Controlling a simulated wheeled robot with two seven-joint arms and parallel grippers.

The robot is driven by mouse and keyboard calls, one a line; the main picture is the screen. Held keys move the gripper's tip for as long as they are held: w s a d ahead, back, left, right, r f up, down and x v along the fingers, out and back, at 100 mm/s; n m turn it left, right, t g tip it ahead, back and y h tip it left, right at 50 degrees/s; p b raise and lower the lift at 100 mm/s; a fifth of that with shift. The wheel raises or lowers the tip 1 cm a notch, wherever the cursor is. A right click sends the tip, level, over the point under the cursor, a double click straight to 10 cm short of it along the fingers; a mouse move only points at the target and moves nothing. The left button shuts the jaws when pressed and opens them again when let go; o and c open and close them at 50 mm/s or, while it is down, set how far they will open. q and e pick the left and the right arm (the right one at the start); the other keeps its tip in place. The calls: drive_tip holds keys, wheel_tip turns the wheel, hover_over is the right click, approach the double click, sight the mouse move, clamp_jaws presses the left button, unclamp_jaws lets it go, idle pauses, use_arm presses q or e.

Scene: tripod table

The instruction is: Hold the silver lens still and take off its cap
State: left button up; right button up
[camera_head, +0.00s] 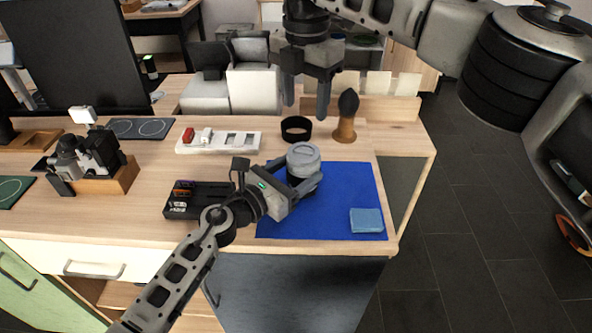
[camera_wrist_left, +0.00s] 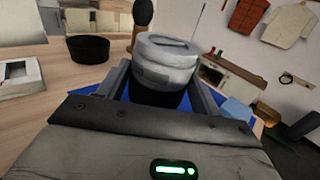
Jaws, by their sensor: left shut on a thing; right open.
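The silver lens (camera_head: 303,160) stands upright on the blue mat (camera_head: 340,200). Its light grey top shows in the head view, and its lower part looks dark in the left wrist view (camera_wrist_left: 165,60). I cannot tell the cap apart from the lens body at its top. My left gripper (camera_head: 300,184) is shut on the lens, with one finger on each side of it. My right gripper (camera_head: 306,105) is open and empty, pointing down above and behind the lens, apart from it.
A black ring (camera_head: 296,129) and a brush with a wooden handle (camera_head: 344,130) stand behind the mat. A folded blue cloth (camera_head: 367,220) lies at its front right. A dark tray (camera_head: 190,199) and a white holder (camera_head: 217,142) are to the left.

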sight(304, 152)
drive_tip(key=o, duration=0.3)
drive_tip(key=shift+s+f+m, duration=0.1)
drive_tip(key=shift+f+m, duration=0.2)
drive_tip(key=shift+o, duration=0.2)
drive_tip(key=shift+m, duration=0.5)
drive_tip(key=shift+f, duration=4.75)
drive_tip(key=c, duration=1)
drive_tip(key=shift+o, duration=0.2)
drive_tip(key=shift+r, duration=0.8)
drive_tip(key=shift+r, duration=2.35)
